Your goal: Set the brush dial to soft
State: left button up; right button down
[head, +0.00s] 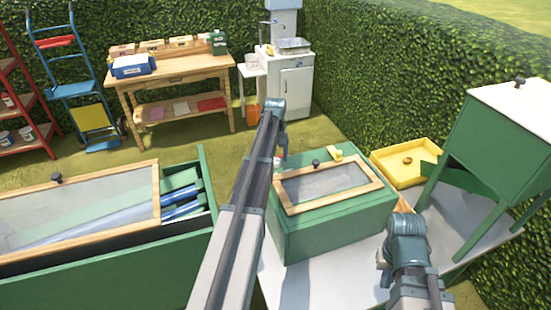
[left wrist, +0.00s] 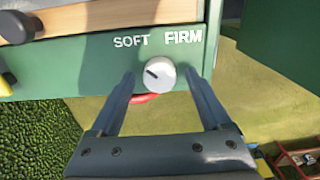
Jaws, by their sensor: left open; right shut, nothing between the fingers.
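A white round dial (left wrist: 160,73) sits on the face of a green box (left wrist: 75,70), below the white words SOFT and FIRM. Its dark mark lies on its left half, slanting up and left, toward the SOFT side. My left gripper (left wrist: 160,84) is open, with one finger on each side of the dial; I cannot tell whether they touch it. In the head view the green box (head: 335,230) has a wood-framed glass lid, and its dial is hidden. My left gripper (head: 281,140) is beyond the box's far left corner. My right gripper (head: 385,265) is shut, right of the box.
A yellow tray (head: 405,165) and a green stand (head: 490,130) are on the right. A long green bin (head: 110,270) with a glazed lid is on the left. A wooden bench (head: 170,85) and a sink cabinet (head: 291,95) stand at the back. Grass lies between.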

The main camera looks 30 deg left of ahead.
aim_at(276, 160)
pick_arm(q)
jog(key=shift+r, duration=0.15)
notch_tip(276, 160, up, 14)
jog(key=p, duration=1.3)
jog(key=shift+f+p, duration=0.25)
jog(key=shift+p, duration=0.15)
jog(key=s+d+f+m+b, duration=0.2)
jog(key=s+d, duration=0.1)
jog(key=d, duration=0.4)
jog(key=s+d+f+m+b, duration=0.2)
jog(key=s+d+f+b, duration=0.1)
jog(key=d, duration=0.5)
jog(key=s+d+f+m+b, duration=0.2)
jog(key=s+d, duration=0.3)
jog(key=d, duration=0.3)
jog(key=shift+d+f+m+b, duration=0.25)
jog(key=shift+f+m+b, duration=0.05)
jog(key=shift+f+b, duration=0.15)
jog(key=s+d+f+m+b, duration=0.3)
jog(key=s+d, duration=0.4)
jog(key=s, duration=0.1)
jog(key=s+d+f+m+y+b, duration=0.1)
jog(key=s+d+f+m+b, duration=0.2)
jog(key=s+d, duration=0.3)
jog(key=shift+s+d+f+m, duration=0.2)
jog(key=shift+s+d+m, duration=0.3)
jog(key=shift+s, duration=0.7)
